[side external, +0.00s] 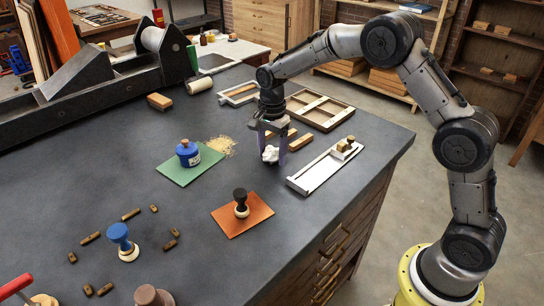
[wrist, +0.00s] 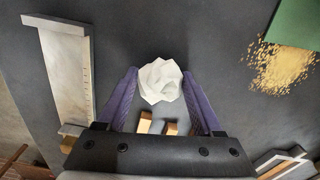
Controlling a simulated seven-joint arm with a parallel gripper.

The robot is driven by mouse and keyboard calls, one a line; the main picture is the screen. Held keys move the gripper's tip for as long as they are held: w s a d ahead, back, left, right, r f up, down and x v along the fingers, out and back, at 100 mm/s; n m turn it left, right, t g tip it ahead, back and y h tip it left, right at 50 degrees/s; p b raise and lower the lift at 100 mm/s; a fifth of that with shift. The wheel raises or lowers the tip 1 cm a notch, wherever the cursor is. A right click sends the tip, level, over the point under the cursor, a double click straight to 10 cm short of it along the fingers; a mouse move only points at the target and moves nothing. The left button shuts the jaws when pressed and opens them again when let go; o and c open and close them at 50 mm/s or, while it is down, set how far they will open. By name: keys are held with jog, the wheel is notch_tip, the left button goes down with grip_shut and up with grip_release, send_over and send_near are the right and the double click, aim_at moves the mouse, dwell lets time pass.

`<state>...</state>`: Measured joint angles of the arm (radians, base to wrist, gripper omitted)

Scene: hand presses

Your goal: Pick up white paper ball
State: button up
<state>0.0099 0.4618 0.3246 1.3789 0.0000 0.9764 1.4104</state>
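The white paper ball (side external: 270,154) is a crumpled, faceted lump on the dark worktop. My gripper (side external: 273,158) points down over it, with one purple finger on each side. In the wrist view, the ball (wrist: 160,81) sits between the fingertips of my gripper (wrist: 160,76), with only a narrow gap at each side. The fingers are apart and I see no clear grip on the ball. The ball appears to rest on the worktop, though its underside is hidden.
A black-handled stamp (side external: 241,203) stands in front on a brown mat (side external: 262,212).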

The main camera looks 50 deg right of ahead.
jog(key=c, duration=0.6)
jog(key=shift+o, duration=0.2)
jog(key=shift+r, duration=0.15)
